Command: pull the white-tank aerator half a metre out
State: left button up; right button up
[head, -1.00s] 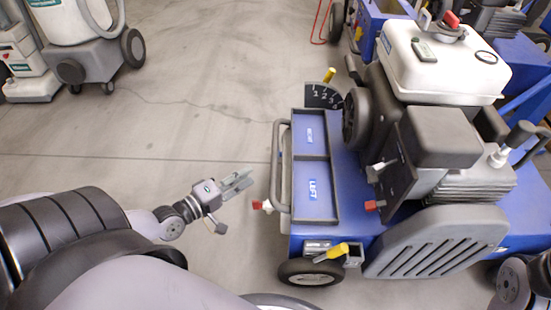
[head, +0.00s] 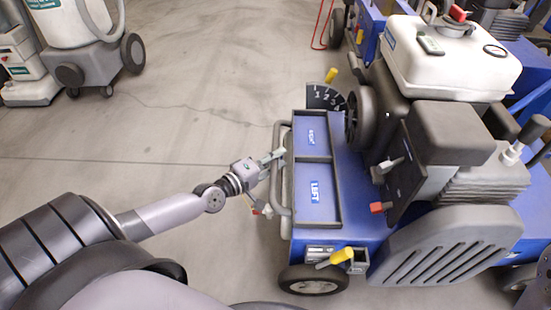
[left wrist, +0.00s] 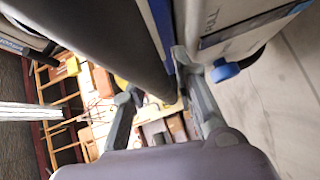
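The aerator with the white tank (head: 455,65) stands at the right of the head view, its blue deck (head: 348,170) facing me. A grey upright handle bar (head: 278,200) runs along its left edge. My left gripper (head: 277,154) is at the upper part of this bar. In the left wrist view its two fingers (left wrist: 158,72) are spread apart, with the dark bar (left wrist: 120,40) running down between their tips. I cannot tell whether either finger touches it. My right gripper is not in the head view.
Grey-and-white cleaning machines (head: 95,55) stand at the far left. The concrete floor (head: 190,110) left of the aerator is clear.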

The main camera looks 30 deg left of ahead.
pick_arm(q)
grip_shut()
dwell(0.6)
